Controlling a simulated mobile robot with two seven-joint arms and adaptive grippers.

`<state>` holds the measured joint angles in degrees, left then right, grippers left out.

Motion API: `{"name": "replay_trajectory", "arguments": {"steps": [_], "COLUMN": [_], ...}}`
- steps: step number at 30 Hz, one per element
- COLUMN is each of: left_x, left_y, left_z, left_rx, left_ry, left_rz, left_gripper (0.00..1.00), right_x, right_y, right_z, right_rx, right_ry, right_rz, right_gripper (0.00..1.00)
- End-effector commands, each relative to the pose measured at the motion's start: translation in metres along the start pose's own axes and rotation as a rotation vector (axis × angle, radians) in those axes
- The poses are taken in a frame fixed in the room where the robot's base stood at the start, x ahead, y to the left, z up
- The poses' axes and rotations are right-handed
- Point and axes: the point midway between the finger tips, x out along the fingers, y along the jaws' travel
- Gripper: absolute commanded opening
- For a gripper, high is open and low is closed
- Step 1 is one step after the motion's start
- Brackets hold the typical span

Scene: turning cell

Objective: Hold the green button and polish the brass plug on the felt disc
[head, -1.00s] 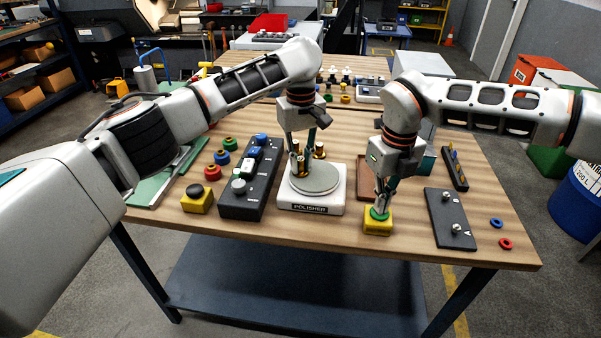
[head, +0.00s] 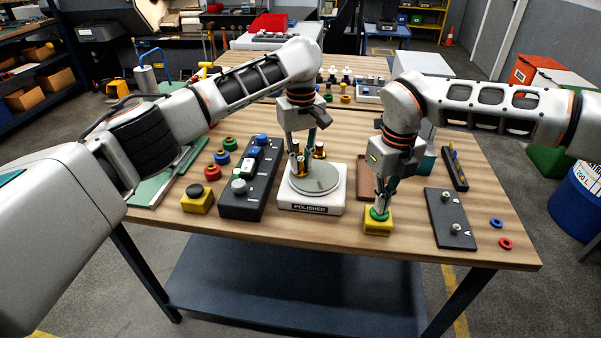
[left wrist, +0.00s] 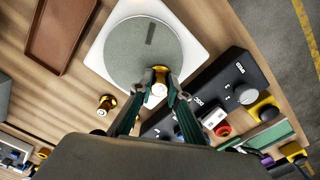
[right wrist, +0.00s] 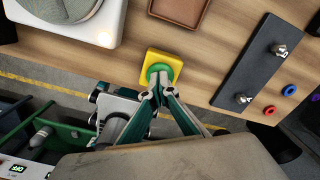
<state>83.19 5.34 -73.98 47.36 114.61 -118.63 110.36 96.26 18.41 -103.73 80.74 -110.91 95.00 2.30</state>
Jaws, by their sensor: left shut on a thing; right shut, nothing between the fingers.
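The polisher (head: 311,209) is a white base with a grey felt disc (head: 322,185); the disc shows a dark streak in the left wrist view (left wrist: 151,34). The button also shows in the right wrist view (right wrist: 161,69). How far it is pressed is hidden.
A second brass plug (left wrist: 106,103) stands beside the polisher. A black panel with knobs (head: 240,207) and a yellow box with a black button (head: 197,201) are on the left. A brown tray (head: 364,180) lies behind; a dark plate (head: 450,220) is on the right.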

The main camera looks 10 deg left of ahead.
Motion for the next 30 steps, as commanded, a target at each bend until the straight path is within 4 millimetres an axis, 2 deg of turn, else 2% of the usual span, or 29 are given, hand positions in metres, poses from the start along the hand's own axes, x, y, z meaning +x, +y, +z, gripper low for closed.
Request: {"name": "replay_trajectory", "arguments": {"steps": [11,30], "left_x": [-0.001,-0.048], "left_y": [0.000,0.000], "left_z": [0.000,0.000], "left_rx": [0.000,0.001], "left_ry": [0.001,0.002], "left_rz": [-0.001,0.000], "left_gripper": [0.00,0.00], "right_x": [0.002,0.002], "right_y": [0.000,0.000], "right_z": [-0.001,-0.001], "right_rx": [0.000,0.000], "right_ry": [0.004,0.003], "right_rz": [0.000,-0.001], "right_gripper": [0.00,0.00]}}
